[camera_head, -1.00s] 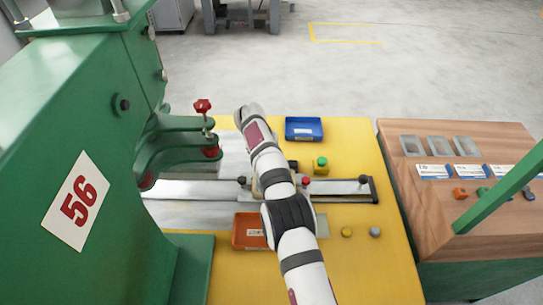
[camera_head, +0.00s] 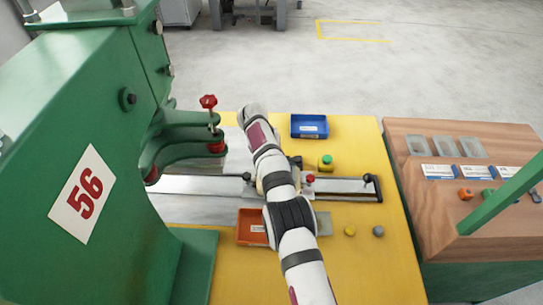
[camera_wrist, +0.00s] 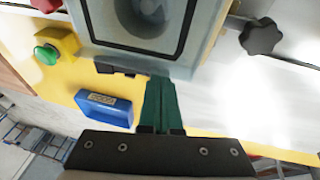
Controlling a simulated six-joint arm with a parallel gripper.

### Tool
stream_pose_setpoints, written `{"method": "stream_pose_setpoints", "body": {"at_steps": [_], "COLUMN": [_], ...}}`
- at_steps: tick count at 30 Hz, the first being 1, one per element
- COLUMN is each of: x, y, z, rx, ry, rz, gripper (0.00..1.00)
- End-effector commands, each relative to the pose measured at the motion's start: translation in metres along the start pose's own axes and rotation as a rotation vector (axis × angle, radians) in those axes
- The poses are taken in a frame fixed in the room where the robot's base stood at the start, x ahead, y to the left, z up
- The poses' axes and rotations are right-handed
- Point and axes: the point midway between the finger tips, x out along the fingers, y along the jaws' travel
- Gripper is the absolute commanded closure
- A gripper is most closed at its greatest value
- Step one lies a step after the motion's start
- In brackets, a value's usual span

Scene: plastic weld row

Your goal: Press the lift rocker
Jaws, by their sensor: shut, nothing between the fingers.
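A small black part (camera_head: 296,162), possibly the lift rocker, shows beside my arm in the head view. In the wrist view a black piece (camera_wrist: 115,68) sits at the edge of a grey framed plate (camera_wrist: 150,30); I cannot tell for sure that it is the rocker. My gripper (camera_wrist: 160,82) has its green fingers together and empty. The fingertips lie at the plate's edge, just right of the black piece; contact cannot be told. In the head view my arm hides the gripper.
A yellow box with a green button (camera_head: 326,162) stands near a blue tray (camera_head: 309,126). An orange tray (camera_head: 252,228) lies left of my arm. The green machine (camera_head: 100,110) fills the left. A black star knob (camera_wrist: 262,37) stands right of the fingers. A wooden bench (camera_head: 400,150) is at right.

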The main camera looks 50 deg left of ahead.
Motion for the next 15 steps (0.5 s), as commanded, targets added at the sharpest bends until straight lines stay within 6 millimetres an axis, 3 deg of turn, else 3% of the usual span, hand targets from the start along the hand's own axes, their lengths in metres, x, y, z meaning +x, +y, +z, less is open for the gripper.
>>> {"method": "stream_pose_setpoints", "body": {"at_steps": [7, 15], "x": [-0.015, -0.08], "y": [-0.001, -0.011], "z": [-0.005, -0.012], "rx": [-0.001, -0.001], "ry": [0.003, 0.003], "rz": [-0.001, -0.001], "gripper": [1.0, 1.0]}}
